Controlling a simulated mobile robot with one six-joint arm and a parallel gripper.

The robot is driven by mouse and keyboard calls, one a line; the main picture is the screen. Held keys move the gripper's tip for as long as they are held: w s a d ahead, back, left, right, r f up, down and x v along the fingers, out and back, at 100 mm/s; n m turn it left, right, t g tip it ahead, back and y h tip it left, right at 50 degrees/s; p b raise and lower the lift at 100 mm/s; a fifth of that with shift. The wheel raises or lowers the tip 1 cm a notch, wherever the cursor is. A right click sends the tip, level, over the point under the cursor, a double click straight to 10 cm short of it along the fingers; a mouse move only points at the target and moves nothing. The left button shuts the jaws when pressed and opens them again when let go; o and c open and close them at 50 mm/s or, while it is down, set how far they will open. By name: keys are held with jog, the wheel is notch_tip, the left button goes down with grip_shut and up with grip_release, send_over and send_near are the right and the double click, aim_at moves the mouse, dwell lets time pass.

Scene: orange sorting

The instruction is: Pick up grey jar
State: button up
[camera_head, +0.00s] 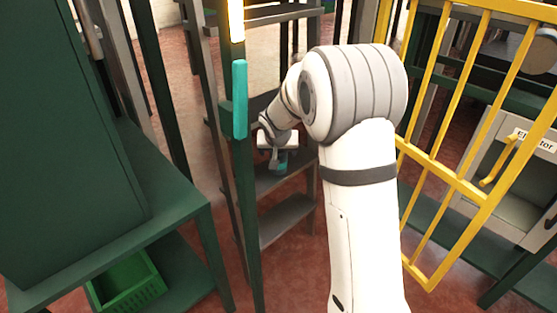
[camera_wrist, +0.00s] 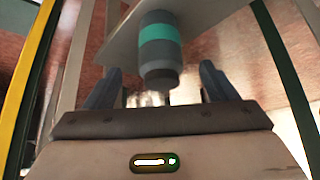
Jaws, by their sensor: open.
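The grey jar (camera_wrist: 158,58) has a teal band around its middle. In the wrist view it meets a pale shelf surface (camera_wrist: 205,14) at the top and its narrower end points down toward my gripper (camera_wrist: 160,80). The two dark fingers are spread apart, one on each side of the jar's narrow end, with clear gaps on both sides. In the head view my gripper (camera_head: 273,152) is at the shelf rack, and a small teal part of the jar (camera_head: 281,162) shows below it. The rest of the jar is hidden there by the gripper.
The dark rack has more shelves below, one of them a lower shelf (camera_head: 287,220). A dark green post with a teal block (camera_head: 240,98) stands left of my arm. A yellow barred gate (camera_head: 455,150) stands to the right. A green crate (camera_head: 127,285) sits low at left.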

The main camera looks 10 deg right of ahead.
aim_at(279, 153)
jog(key=x, duration=0.2)
jog(key=b+x, duration=0.1)
jog(key=x, duration=0.1)
jog(key=w+x, duration=0.1)
jog(key=x, duration=0.1)
jog(key=shift+d+r+b, duration=0.15)
jog(key=shift+r+b, duration=0.25)
jog(key=c, duration=1.2)
jog(key=shift+r, duration=0.15)
